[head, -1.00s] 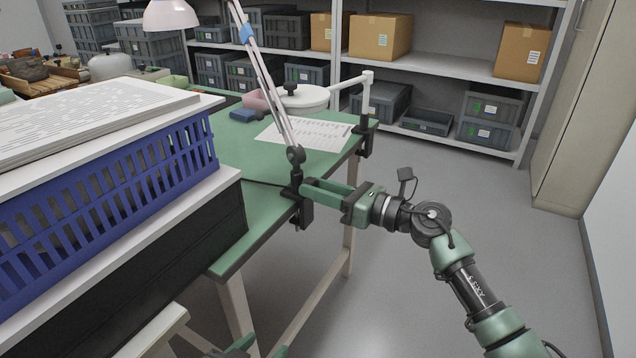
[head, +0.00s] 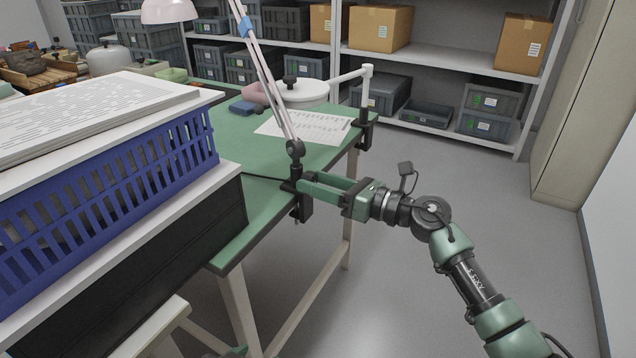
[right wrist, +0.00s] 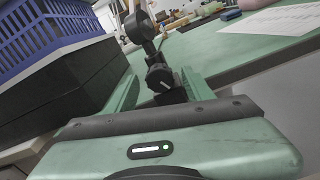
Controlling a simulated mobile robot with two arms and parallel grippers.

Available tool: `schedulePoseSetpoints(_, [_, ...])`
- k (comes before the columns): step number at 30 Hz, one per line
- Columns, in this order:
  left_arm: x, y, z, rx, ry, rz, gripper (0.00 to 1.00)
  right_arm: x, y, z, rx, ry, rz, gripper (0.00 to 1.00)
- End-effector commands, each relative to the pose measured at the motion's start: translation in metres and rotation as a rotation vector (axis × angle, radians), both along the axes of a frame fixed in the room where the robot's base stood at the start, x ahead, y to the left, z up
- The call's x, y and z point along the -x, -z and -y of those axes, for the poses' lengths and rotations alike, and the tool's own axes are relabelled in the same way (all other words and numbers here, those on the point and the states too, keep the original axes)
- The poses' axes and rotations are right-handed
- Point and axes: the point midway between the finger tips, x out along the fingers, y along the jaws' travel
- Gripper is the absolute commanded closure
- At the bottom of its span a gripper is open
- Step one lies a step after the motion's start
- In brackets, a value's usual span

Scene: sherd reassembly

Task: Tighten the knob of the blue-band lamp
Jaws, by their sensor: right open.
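The blue-band lamp has a pale arm with a blue band (head: 246,27), a pale pink shade (head: 170,10) and a dark joint and clamp (head: 303,207) on the table's edge. In the right wrist view its black knob (right wrist: 160,77) shows a white mark, below a round dark joint (right wrist: 139,27). My right gripper (head: 302,184) is open at the lamp's base, level with the knob. In the right wrist view its green fingers stand on both sides of the knob, with gaps showing.
The green table (head: 255,230) carries a printed sheet (head: 300,127) and a second, white lamp (head: 303,92) clamped farther back. A blue crate (head: 110,180) topped with papers stands close on the left. The floor right of the table is clear. Shelves with boxes stand behind.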

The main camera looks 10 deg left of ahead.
Motion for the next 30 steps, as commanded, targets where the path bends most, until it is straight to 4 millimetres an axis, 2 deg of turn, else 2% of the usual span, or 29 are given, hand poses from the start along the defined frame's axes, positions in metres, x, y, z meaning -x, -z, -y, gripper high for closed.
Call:
schedulePoseSetpoints(12, [0.033, 0.02, -0.011, -0.038, -0.013, -0.177, 0.49, 0.021, 0.001, 0.06, 0.002, 0.003, -0.002, 0.48])
schedulePoseSetpoints(15, [0.036, 0.022, -0.012, -0.042, -0.014, -0.194, 0.49, 0.024, 0.001, 0.068, 0.001, 0.002, -0.002, 0.48])
schedulePoseSetpoints(26, [0.038, 0.023, -0.013, -0.045, -0.015, -0.205, 0.48, 0.026, 0.001, 0.072, 0.001, 0.002, -0.002, 0.48])
schedulePoseSetpoints(30, [0.038, 0.024, -0.013, -0.045, -0.015, -0.205, 0.48, 0.03, -0.005, 0.071, -0.102, 0.036, -0.057, 0.48])
